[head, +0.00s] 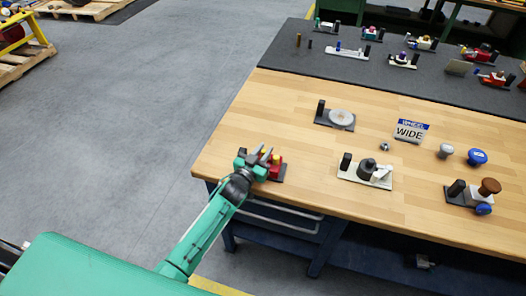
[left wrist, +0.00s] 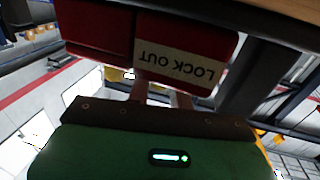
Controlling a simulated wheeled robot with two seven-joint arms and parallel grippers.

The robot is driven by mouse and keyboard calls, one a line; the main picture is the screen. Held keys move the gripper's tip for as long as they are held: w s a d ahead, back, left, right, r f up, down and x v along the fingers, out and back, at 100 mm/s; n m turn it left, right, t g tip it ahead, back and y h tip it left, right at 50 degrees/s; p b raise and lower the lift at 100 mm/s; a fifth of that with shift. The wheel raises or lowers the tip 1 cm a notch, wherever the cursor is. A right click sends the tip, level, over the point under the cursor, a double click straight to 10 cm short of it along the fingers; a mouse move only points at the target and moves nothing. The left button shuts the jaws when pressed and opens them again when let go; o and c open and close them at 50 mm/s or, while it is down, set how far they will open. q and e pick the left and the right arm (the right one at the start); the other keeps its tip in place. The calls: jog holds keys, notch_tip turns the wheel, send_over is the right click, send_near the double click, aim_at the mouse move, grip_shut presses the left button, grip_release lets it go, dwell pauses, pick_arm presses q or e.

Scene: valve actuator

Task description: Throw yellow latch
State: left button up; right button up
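The red lockout device (head: 274,170) sits on a dark plate at the near left corner of the wooden bench top. A small yellow part (head: 276,158), likely the latch, shows at its top, partly hidden by my gripper. In the left wrist view, the red body (left wrist: 95,28) with an upside-down "LOCK OUT" label (left wrist: 180,57) is close above the fingers (left wrist: 160,95), which stand apart. A bit of yellow (left wrist: 130,74) shows beside them. Contact cannot be told. My right gripper is out of view.
A dark mat (head: 390,75) behind holds several more devices. Open floor (head: 130,120) lies left of the bench.

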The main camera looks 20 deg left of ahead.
pick_arm(q)
jog(key=b+v, duration=0.3)
jog(key=v, duration=1.1)
jog(key=shift+b, duration=0.35)
jog(key=shift+w, duration=0.1)
